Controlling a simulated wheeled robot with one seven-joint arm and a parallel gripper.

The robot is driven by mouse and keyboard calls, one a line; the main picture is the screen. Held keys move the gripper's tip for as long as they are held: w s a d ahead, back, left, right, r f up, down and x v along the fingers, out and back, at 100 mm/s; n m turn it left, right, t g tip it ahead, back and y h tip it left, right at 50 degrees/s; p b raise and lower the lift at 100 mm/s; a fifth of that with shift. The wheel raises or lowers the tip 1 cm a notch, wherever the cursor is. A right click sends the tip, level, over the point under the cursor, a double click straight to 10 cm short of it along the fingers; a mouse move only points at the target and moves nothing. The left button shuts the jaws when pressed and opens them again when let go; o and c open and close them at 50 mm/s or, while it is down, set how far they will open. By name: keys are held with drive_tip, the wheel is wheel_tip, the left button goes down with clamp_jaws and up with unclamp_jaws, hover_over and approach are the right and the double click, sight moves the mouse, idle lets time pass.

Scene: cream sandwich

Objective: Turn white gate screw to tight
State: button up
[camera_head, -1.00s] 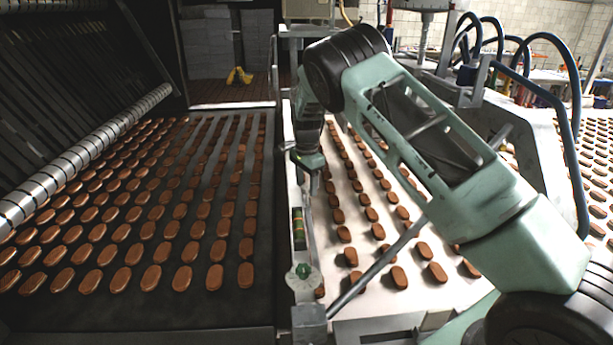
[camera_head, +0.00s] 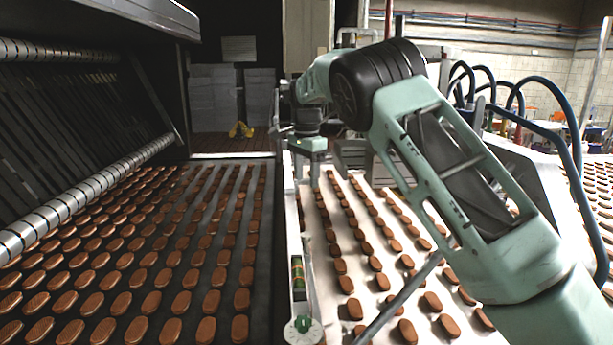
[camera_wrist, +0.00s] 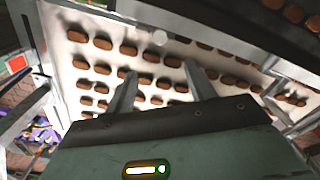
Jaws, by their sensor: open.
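My gripper (camera_head: 314,178) hangs fingers down over the far part of the white biscuit belt in the head view. In the wrist view its two fingers (camera_wrist: 160,69) are spread apart, with only belt and biscuits behind them. A round white dial with a green middle (camera_head: 302,328) sits on the narrow rail at the bottom of the head view, nearer than my gripper and well apart from it. I cannot tell whether this dial is the white gate screw.
A dark belt (camera_head: 262,270) with rows of brown biscuits lies left of the metal rail (camera_head: 297,240). A white belt (camera_head: 325,300) with biscuits lies right of it. A ribbed roller (camera_head: 90,195) stands at left. Blue hoses (camera_head: 575,125) arch at right.

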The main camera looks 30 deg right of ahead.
drive_tip(key=shift+r, duration=0.2)
wheel_tip(320, 180, down, 18)
drive_tip(key=n, duration=0.6)
drive_tip(key=n+p, duration=0.1)
drive_tip(key=n, duration=0.6)
drive_tip(key=n+p, duration=0.1)
drive_tip(key=n, duration=0.6)
drive_tip(key=shift+r, duration=0.25)
drive_tip(key=c, duration=1)
